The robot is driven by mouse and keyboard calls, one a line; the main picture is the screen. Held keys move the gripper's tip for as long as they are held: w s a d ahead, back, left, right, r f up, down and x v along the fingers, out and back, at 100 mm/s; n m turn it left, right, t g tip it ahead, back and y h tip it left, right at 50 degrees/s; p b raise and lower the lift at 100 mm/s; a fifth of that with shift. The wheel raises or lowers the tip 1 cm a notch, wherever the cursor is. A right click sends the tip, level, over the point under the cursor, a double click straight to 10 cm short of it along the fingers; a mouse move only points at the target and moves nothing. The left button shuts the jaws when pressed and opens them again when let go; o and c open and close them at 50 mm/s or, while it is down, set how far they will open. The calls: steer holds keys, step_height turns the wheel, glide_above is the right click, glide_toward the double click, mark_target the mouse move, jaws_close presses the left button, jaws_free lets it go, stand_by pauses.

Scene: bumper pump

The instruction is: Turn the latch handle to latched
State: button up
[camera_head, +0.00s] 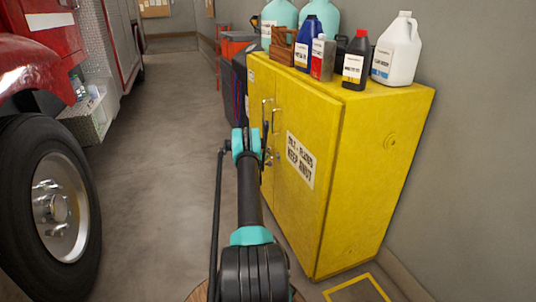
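The yellow cabinet (367,160) stands against the right wall, with its doors facing left. Slim metal handles (276,118) stand upright near the meeting edges of its doors. I cannot tell the latch handle's turn or which of these parts is the latch. My arm reaches up from the bottom middle to the door front. My gripper (266,144) is small and dark at the arm's far end, close to the doors just below the handles. My wrist partly hides it. Its finger opening and any contact with the handle cannot be made out.
Several bottles, a white jug (397,52) and a wooden caddy (283,46) stand on the cabinet top. A red truck with a large wheel (60,206) is at left. The grey floor (165,150) between truck and cabinet is clear.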

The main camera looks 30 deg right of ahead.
steer(key=shift+x, duration=0.95)
jaws_close()
